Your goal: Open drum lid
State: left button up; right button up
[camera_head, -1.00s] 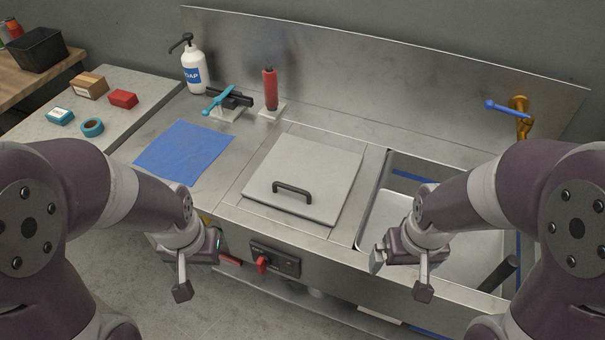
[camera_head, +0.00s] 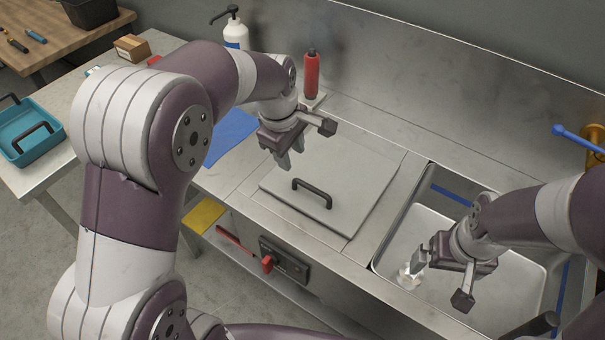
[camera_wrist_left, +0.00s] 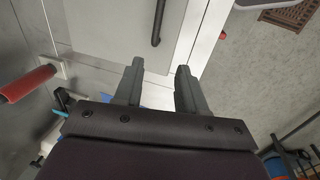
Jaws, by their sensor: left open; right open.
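The drum lid (camera_head: 350,185) is a flat grey square plate lying shut in the steel counter. Its dark bar handle (camera_head: 312,191) is near the front edge. In the left wrist view the handle (camera_wrist_left: 159,22) shows at the top, ahead of the fingers, on the pale lid (camera_wrist_left: 120,30). My left gripper (camera_head: 291,160) is open and empty, above the lid's left part, left of and apart from the handle. Its two fingers also show in the left wrist view (camera_wrist_left: 158,85). My right gripper (camera_head: 440,280) is open over the sink, away from the lid.
A red bottle (camera_head: 311,75) and a white soap pump bottle (camera_head: 235,32) stand behind the left gripper. A blue cloth (camera_head: 230,135) lies left of the lid. The sink (camera_head: 510,275) is on the right. A red-handled switch panel (camera_head: 285,262) is on the counter front.

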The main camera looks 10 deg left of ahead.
aim_at(301, 182)
pick_arm(q)
jog(key=x, duration=1.1)
jog(key=shift+w+d, duration=0.15)
jog(key=shift+w, duration=0.1)
jog(key=shift+w+d+f, duration=0.15)
jog(key=shift+w+f, duration=0.1)
jog(key=shift+f, duration=0.1)
jog(key=shift+r, duration=0.1)
grip_shut()
